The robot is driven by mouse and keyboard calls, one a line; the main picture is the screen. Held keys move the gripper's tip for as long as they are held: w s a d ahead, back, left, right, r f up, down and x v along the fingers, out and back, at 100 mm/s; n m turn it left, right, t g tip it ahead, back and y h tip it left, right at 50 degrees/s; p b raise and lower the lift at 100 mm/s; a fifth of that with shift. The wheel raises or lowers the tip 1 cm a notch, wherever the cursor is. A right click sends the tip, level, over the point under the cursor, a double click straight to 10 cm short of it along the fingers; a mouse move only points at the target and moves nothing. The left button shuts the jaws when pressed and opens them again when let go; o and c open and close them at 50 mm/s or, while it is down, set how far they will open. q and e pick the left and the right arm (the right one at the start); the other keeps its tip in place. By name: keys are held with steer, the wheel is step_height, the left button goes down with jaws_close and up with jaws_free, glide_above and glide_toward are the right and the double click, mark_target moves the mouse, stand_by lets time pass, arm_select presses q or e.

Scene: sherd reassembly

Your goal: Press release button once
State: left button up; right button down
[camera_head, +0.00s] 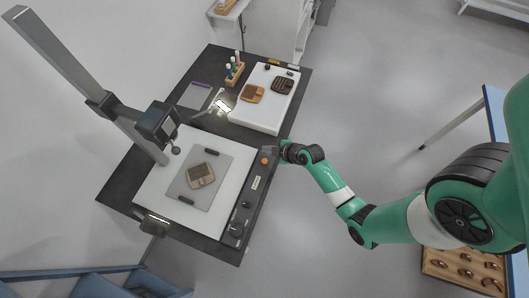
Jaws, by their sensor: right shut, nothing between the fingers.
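The orange button (265,161) sits at the far end of the dark control strip (252,198) along the right side of the copy stand. It looks like the release button, though no label on it can be read. My right gripper (279,153) is shut and empty, just to the right of the button. Its fingers are small and mostly hidden by the wrist, so I cannot tell whether they touch the strip. My left gripper is not in view.
The copy stand's camera (158,124) hangs on a column above a grey plate (182,190) bearing a sherd (201,175). A white tray (262,118) with two sherds, a pen holder (235,74) and a lamp stand behind. Open floor lies right of the table.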

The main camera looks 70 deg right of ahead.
mark_target(267, 162)
step_height(267, 162, down, 8)
steer(key=b, duration=0.6)
steer(key=shift+r+b, duration=0.1)
steer(key=shift+b, duration=0.2)
stand_by(1.4)
steer(key=shift+f+b, duration=0.4)
steer(key=shift+f, duration=0.05)
steer(key=shift+f+b, duration=0.35)
steer(key=shift+f, duration=0.05)
stand_by(0.5)
steer(key=shift+r+p, duration=0.8)
steer(key=shift+r, duration=0.05)
step_height(267, 162, up, 5)
steer(key=p, duration=0.4)
steer(key=shift+r+p, duration=0.1)
steer(key=shift+p, duration=0.3)
